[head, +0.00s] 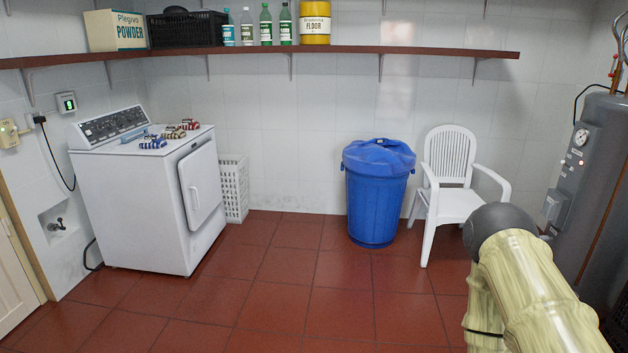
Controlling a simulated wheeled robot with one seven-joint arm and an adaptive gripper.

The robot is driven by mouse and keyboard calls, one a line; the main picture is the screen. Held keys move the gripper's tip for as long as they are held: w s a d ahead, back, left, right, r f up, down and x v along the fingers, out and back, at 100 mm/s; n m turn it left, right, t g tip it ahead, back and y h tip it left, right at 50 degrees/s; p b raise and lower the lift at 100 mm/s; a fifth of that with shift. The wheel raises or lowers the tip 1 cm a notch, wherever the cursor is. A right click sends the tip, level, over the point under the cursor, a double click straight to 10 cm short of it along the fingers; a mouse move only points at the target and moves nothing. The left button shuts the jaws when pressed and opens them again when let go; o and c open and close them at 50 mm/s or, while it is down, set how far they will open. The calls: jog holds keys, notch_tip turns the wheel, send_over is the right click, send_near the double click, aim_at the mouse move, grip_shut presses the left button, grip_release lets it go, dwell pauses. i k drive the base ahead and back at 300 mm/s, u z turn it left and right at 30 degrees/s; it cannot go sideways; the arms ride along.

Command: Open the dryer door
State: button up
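The white dryer (130,207) stands at the left against the tiled wall. Its control panel (110,126) is on top at the back. The dryer door (203,180) is a white rounded panel on the face turned to the right, and it looks closed. My arm, pale and ribbed with a dark rounded joint, shows at the lower right, far from the dryer. My gripper is not in view.
Red floor tiles (290,300) are clear in front of the dryer door. A white basket (234,188) stands beside the dryer. A blue bin (376,200) and white chair (452,180) stand by the back wall. A grey tank (600,190) is at right. Pegs or clips (168,134) lie on the dryer.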

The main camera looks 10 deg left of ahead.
aim_at(199, 174)
jog(key=u, duration=0.2)
jog(key=i, duration=1.65)
jog(key=u, duration=0.95)
jog(key=i, duration=2.1)
jog(key=u, duration=0.6)
